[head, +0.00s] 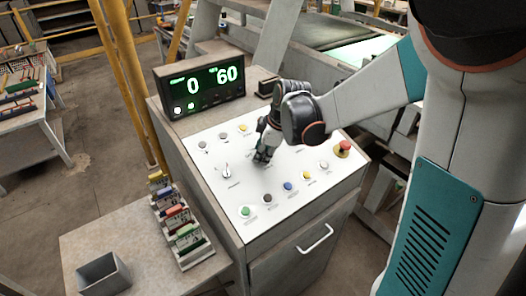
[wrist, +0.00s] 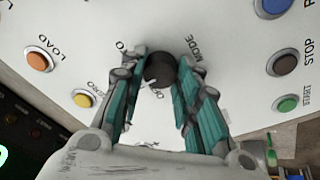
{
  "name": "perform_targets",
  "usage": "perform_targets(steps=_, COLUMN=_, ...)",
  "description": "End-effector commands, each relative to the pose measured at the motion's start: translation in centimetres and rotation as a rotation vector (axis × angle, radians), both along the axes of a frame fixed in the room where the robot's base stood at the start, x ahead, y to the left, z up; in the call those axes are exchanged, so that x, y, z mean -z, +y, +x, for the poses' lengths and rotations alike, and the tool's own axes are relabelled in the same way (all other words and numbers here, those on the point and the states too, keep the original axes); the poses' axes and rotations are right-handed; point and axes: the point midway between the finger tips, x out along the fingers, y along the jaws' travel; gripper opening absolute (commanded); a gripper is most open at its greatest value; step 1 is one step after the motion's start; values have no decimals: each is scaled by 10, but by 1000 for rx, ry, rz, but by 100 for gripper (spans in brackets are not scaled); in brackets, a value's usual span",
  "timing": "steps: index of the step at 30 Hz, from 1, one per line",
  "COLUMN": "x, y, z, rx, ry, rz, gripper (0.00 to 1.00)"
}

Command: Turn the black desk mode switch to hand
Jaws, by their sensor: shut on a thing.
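The black mode switch (wrist: 160,68) is a round dark knob on the white panel, seen at the upper middle of the wrist view with the word MODE beside it. My gripper (wrist: 157,72) has one finger on each side of the knob and is shut on it. The knob's pointer direction and any hand mark are not clear. In the head view my gripper (head: 264,153) is down on the sloping desk panel (head: 255,190), and it hides the switch there.
A display (head: 200,86) reading 0 and 60 stands behind the panel. A red stop button (head: 343,148) is at right, a second knob (head: 226,173) at left. Several coloured buttons line the front edge. A rack of coloured blocks (head: 178,222) and a grey bin (head: 104,275) stand at left.

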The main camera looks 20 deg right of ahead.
Motion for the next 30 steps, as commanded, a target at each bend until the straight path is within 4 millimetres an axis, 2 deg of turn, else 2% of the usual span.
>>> perform_targets(steps=1, x=-1, y=0, z=1, rx=1, ry=-2, rz=-1, gripper=6)
perform_targets(steps=2, x=0, y=0, z=1, rx=2, ry=-2, rz=0, gripper=37)
perform_targets(steps=3, x=0, y=0, z=1, rx=2, ry=-2, rz=0, gripper=46)
perform_targets(steps=4, x=0, y=0, z=1, rx=2, ry=-2, rz=0, gripper=50)
perform_targets(steps=17, x=-5, y=-1, z=-1, rx=1, ry=-1, rz=0, gripper=50)
perform_targets(steps=23, x=-29, y=-6, z=-10, rx=3, ry=0, rz=1, gripper=50)
perform_targets(steps=30, x=-72, y=-14, z=-26, rx=2, ry=-1, rz=0, gripper=50)
